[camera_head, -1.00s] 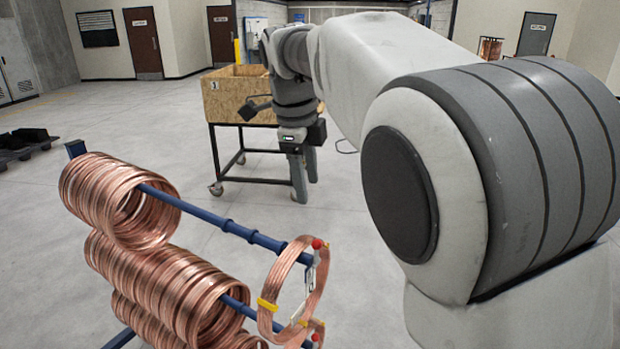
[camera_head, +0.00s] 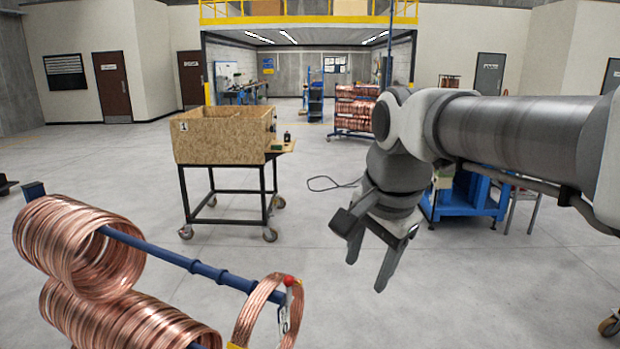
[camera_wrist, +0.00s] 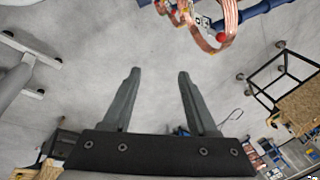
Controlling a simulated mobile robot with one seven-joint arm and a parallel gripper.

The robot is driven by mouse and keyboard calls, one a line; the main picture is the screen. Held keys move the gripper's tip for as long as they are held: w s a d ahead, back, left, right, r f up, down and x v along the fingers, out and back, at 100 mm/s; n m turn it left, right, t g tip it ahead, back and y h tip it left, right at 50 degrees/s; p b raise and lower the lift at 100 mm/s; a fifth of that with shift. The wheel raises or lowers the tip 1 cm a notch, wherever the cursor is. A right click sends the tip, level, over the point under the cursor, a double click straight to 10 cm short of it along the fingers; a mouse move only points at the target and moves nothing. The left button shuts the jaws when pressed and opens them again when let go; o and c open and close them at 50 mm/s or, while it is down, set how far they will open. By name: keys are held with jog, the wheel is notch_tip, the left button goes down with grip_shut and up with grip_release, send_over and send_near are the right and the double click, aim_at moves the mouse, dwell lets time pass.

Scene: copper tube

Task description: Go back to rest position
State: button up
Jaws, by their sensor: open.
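My gripper (camera_head: 368,262) is open and empty in the head view, hanging in the air with its fingers down, to the right of the copper coils. In the wrist view both fingers of my gripper (camera_wrist: 157,75) are spread with only bare floor between them. Several copper tube coils (camera_head: 75,250) hang on a blue rack arm (camera_head: 190,262) at the lower left. A single coil (camera_head: 258,305) with a yellow band hangs near the red-tipped end of that arm. It also shows at the top of the wrist view (camera_wrist: 229,30), apart from my fingers.
A chipboard crate (camera_head: 220,138) stands on a black wheeled cart left of centre. A blue wheeled stand (camera_head: 465,200) is behind my arm. A rack of copper coils (camera_head: 355,108) stands farther back. The grey floor in the middle is clear.

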jog(key=s+d+f+n+t+b, duration=0.1)
jog(key=s+d+f+n, duration=0.2)
jog(key=s+f+n, duration=0.2)
jog(key=s+d+f+n+t+b, duration=0.1)
jog(key=s+d+f+n, duration=0.1)
jog(key=s+f+n, duration=0.3)
jog(key=s, duration=0.2)
jog(key=shift+s+d+h, duration=0.4)
jog(key=shift+c, duration=0.7)
jog(key=shift+d, duration=0.15)
